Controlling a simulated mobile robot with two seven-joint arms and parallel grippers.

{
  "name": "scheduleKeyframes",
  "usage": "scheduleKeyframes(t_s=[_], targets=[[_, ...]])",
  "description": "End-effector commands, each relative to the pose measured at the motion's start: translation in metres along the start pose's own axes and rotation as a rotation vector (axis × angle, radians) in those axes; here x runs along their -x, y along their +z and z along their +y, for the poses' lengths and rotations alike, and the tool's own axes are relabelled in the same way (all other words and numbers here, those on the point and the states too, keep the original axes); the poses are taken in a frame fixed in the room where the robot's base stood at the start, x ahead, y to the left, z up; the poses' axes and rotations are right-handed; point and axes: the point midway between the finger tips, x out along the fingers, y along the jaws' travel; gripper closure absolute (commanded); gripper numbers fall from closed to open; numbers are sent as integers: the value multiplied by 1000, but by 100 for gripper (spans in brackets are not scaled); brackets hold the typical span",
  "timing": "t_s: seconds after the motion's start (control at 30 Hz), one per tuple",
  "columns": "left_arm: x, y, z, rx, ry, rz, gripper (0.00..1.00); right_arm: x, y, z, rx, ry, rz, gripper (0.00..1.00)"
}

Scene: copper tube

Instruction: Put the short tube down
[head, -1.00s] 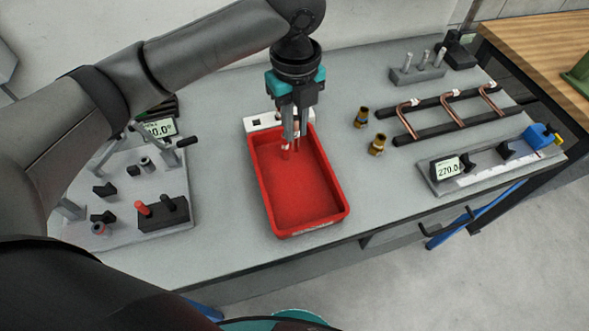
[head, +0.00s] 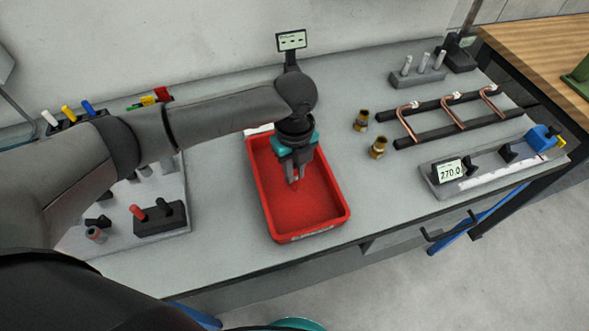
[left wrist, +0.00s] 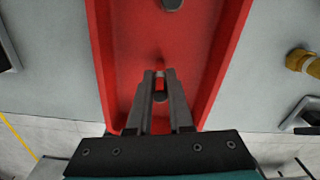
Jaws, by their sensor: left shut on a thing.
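My left gripper (head: 293,181) points down into the red tray (head: 343,217), with its fingertips inside the walls and low over the floor. In the left wrist view the fingers (left wrist: 160,88) are close together, shut on the short tube (left wrist: 160,97). Only a small dark, rounded end of it shows between the fingers; the rest is hidden. I cannot tell whether the tube touches the tray floor. The tray (left wrist: 222,75) also fills the middle of the left wrist view. My right gripper is not in view.
Two brass fittings (head: 378,147) stand right of the tray. Bent copper tubes (head: 453,112) lie across black rails. A bending fixture reading 270.0 (head: 451,171) is at the right front. A tool board with a black block (head: 160,219) is at the left. Bare bench lies around the tray.

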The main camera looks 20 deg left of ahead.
Motion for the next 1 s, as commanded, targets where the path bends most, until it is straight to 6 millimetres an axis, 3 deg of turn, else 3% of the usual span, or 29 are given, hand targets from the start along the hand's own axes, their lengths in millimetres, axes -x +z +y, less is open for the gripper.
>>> scheduleKeyframes(t_s=[0.2, 0.23, 0.5, 0.8, 1.0], targets=[[-2, 0, 0, 0, 0, 0, 100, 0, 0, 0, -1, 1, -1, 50], [-3, 0, 0, 0, 1, 0, 80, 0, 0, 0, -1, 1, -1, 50], [-2, 0, 0, 0, 0, 0, 51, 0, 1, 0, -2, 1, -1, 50], [2, 0, 0, 0, -2, -1, 51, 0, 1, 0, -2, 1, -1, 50], [33, 1, -1, -1, -4, -2, 51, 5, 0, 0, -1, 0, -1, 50]])
